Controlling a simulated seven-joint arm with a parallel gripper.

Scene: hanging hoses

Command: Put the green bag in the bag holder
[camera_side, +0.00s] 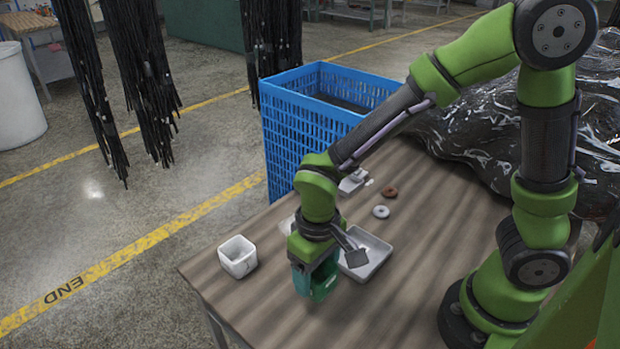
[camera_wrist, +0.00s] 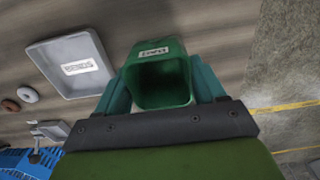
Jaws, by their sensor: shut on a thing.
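A green open-topped container (camera_wrist: 160,82) with a white label sits between the two teal fingers of my gripper (camera_wrist: 162,70) in the wrist view. It looks like a stiff bin rather than a soft bag, and its inside looks empty. In the side view my gripper (camera_side: 314,277) points down at the table's front part, shut on the green container (camera_side: 324,287). I cannot tell whether its base touches the table. No item is clearly marked as a bag holder. A small white square box (camera_side: 238,257) stands to the left of my gripper, apart from it.
A grey tray (camera_side: 375,250) labelled "BENDS" lies right beside my gripper. A grey ring (camera_side: 381,212) and a brown ring (camera_side: 390,192) lie behind it. A tall blue crate (camera_side: 300,130) stands behind the table (camera_side: 420,225). Black hoses (camera_side: 140,70) hang at the back left.

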